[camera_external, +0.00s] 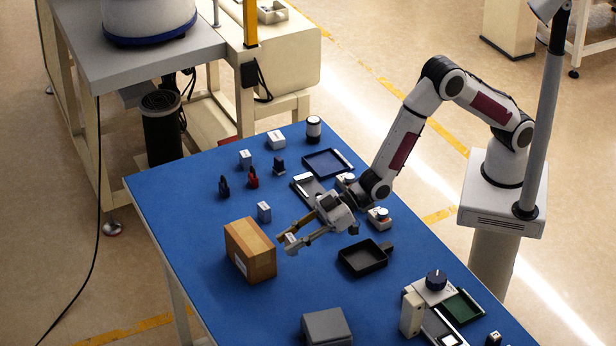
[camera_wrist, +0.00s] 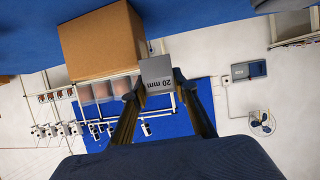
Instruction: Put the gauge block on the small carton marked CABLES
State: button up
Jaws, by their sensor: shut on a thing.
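The gauge block, a grey block marked "20 mm" (camera_wrist: 157,72), is held between the fingertips of my gripper (camera_wrist: 156,88) in the wrist view. In the external view the block (camera_external: 290,240) shows small and pale at the end of my gripper (camera_external: 287,237), clear of the table. A brown carton (camera_external: 262,266) stands on the blue table just left of the gripper. It also shows in the wrist view (camera_wrist: 98,42), beside and partly behind the block. It has a pale label on its left face, too small to read. The gap between block and carton cannot be judged exactly.
On the blue table (camera_external: 200,255), a black tray (camera_external: 362,257) lies right of the gripper and a grey box (camera_external: 326,326) stands in front. A small grey block (camera_external: 264,212) stands behind the carton.

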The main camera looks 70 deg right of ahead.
jog(key=w+d+r, duration=0.2)
jog(key=w+r, duration=0.8)
jog(key=w, duration=0.2)
jog(key=shift+w+r+n+g+y, duration=0.3)
jog(key=shift+r+n, duration=0.1)
jog(key=shift+f, duration=0.1)
jog(key=shift+f, duration=0.1)
dwell(0.4)
send_over(249, 236)
jog(key=shift+a+f, duration=0.1)
jog(key=shift+f, duration=2.95)
jog(key=shift+f, duration=0.15)
jog(key=shift+f, duration=1.75)
jog(key=shift+f, duration=0.1)
